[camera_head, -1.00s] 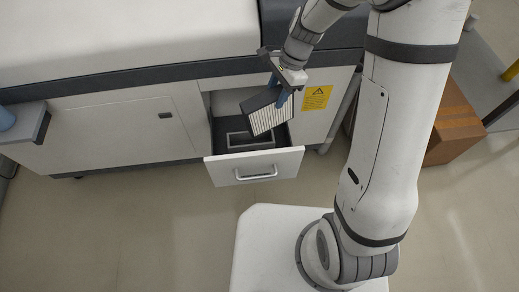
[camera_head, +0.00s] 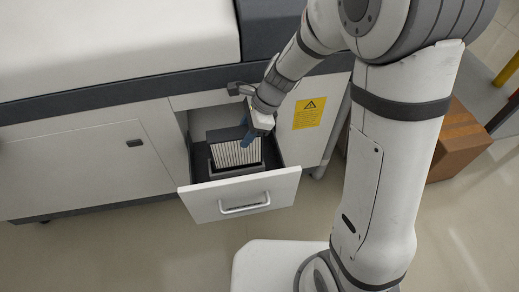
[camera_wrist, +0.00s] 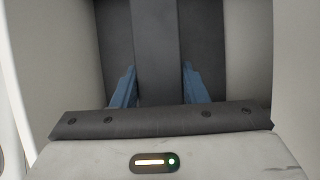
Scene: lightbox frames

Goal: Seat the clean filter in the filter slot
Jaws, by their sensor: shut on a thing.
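The clean filter (camera_head: 232,153), white pleats in a dark frame, stands roughly upright in the open drawer (camera_head: 203,202) in the head view. Its lower edge meets the dark raised rim of the filter slot (camera_head: 237,172); how deep it sits inside I cannot tell. My gripper (camera_head: 248,140) comes from above right, with its blue fingers at the filter's upper part. In the wrist view my gripper (camera_wrist: 158,85) has one finger on each side of the filter's dark edge (camera_wrist: 157,45), and is shut on it. The slot's inside is hidden by the filter.
The drawer is pulled out of a white cabinet (camera_head: 85,165). A yellow warning label (camera_head: 309,113) is on the panel to the right. A cardboard box (camera_head: 457,143) stands on the floor at right.

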